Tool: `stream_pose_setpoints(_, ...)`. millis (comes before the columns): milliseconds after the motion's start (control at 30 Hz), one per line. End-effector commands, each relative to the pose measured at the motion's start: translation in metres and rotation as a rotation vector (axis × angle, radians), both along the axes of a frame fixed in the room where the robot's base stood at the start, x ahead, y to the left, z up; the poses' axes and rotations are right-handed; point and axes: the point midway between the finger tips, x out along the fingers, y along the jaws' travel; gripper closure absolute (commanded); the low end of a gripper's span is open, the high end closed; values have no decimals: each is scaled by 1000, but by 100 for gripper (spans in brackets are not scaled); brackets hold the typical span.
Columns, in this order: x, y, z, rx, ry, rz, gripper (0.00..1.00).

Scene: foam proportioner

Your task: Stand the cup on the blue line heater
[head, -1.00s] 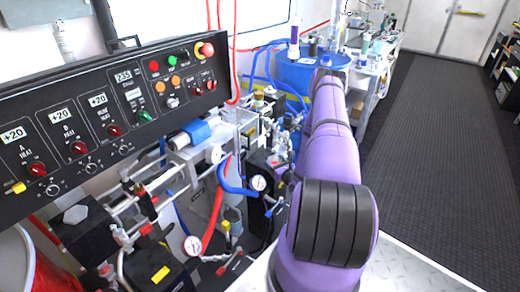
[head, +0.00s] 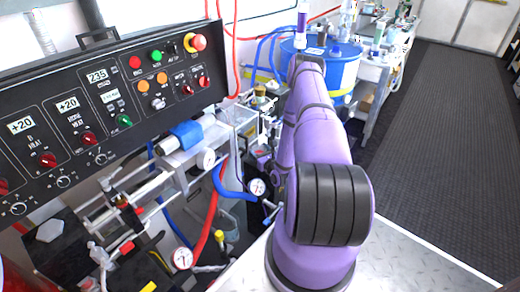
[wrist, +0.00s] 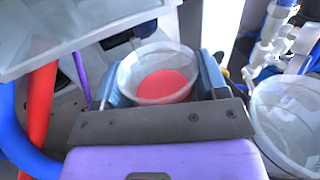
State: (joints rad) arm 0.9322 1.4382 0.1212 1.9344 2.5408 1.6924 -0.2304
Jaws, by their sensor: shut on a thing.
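The cup (wrist: 150,62) is translucent with a red surface inside, seen from above in the wrist view. My gripper (wrist: 160,82) is shut on it, one grey-blue finger on each side. The cup's lower part is hidden by the gripper body. The blue line heater (head: 187,134) is a blue-wrapped horizontal cylinder beneath the control panel in the head view, left of my purple arm. In the head view my gripper and the cup are hidden behind the arm or too small to make out. I cannot tell the cup's distance from the heater.
A second clear container (wrist: 285,125) stands right of my gripper. A pale slab (wrist: 85,30) crosses the wrist view's upper left. Red (head: 208,215) and blue hoses, gauges and the control panel (head: 100,100) crowd the heater. A blue drum (head: 345,72) stands behind; floor is clear at right.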

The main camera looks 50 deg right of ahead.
Motion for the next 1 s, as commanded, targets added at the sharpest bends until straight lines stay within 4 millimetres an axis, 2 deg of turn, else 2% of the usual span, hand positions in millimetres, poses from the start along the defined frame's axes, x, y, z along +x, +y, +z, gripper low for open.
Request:
stream_pose_setpoints(467,-1,4,-8,-2,-2,-5,63)
stream_pose_setpoints(500,-1,4,-9,-2,-2,-5,29)
stream_pose_setpoints(533,-1,4,-8,-2,-2,-5,23)
stream_pose_setpoints(900,-1,4,-4,-1,-1,-5,23)
stream_pose_setpoints(1000,-13,7,-6,2,2,-7,23)
